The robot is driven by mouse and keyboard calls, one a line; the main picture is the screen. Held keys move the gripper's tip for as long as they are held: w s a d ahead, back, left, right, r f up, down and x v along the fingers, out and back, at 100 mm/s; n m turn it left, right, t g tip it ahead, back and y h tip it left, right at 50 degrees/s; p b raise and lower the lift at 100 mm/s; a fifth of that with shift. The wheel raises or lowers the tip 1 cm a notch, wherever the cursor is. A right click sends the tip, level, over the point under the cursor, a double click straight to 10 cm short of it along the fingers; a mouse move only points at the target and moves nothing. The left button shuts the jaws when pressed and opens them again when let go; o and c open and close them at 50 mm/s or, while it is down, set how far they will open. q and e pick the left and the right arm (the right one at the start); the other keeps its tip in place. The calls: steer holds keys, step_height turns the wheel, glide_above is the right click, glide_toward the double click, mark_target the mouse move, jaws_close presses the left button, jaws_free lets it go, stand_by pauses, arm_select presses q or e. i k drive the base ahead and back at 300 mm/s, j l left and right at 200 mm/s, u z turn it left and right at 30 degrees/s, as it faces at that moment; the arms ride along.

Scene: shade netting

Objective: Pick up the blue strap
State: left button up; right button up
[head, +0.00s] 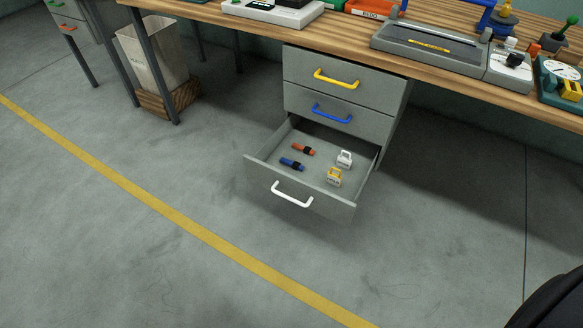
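The blue strap (291,164) is a small dark-blue roll with a black band. It lies in the open bottom drawer (320,204), towards the drawer's left front. An orange-red strap (303,149) of similar shape lies just behind it. Neither of my grippers shows in the head view.
A white item (344,159) and a yellow-and-white item (334,177) sit in the drawer's right half. The drawers with yellow (336,79) and blue (332,114) handles above are closed. The wooden worktop (350,39) overhangs the cabinet. Floor before the drawer is clear.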

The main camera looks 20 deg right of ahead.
mark_target(296, 165)
steer(key=i+j+z, duration=0.4)
steer(key=i, duration=0.2)
steer(key=i+j+z, duration=0.85)
steer(key=j, duration=0.3)
steer(key=i, duration=0.6)
